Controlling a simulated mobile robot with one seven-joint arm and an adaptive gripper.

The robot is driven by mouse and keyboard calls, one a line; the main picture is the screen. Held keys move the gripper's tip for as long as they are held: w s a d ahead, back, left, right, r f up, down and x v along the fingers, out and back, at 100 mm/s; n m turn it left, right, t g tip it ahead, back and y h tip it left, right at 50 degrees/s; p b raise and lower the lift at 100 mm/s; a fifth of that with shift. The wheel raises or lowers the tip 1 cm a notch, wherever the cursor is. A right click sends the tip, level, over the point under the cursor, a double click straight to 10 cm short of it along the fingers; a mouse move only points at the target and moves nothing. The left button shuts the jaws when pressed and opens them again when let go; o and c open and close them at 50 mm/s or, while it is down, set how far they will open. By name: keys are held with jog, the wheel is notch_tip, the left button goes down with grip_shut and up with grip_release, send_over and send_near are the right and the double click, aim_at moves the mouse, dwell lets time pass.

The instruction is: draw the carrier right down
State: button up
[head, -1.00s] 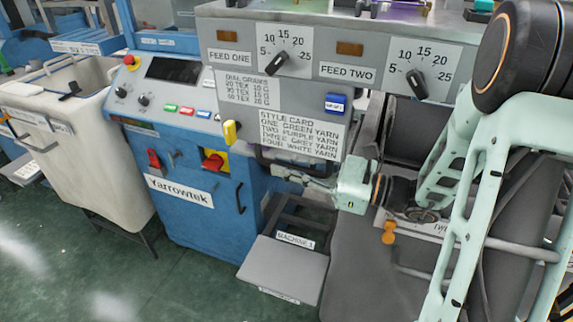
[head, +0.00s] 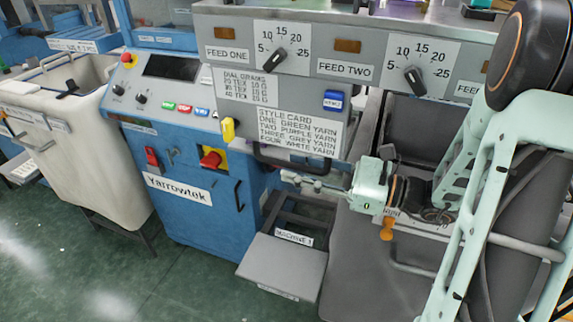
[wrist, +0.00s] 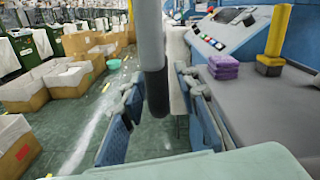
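A dark looped handle (head: 292,161) hangs under the grey panel with the style card (head: 300,138) in the head view. I take it for the carrier's handle, though no label says so. My gripper (head: 300,183) points left, just below and in front of that handle. In the wrist view its two blue-grey fingers (wrist: 158,112) stand apart, so it is open. A grey bar with a dark lower end (wrist: 153,70) shows upright between the fingers; I cannot tell whether they touch it.
A blue Yarrowtek cabinet (head: 176,193) with buttons and switches stands left of the panel. A grey plate (head: 283,268) juts out low by the Machine 1 label. An orange knob (head: 387,230) hangs under my wrist. A cream bin (head: 83,150) stands far left.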

jog(key=v, duration=0.9)
jog(key=shift+a, duration=0.1)
jog(key=shift+c, duration=0.3)
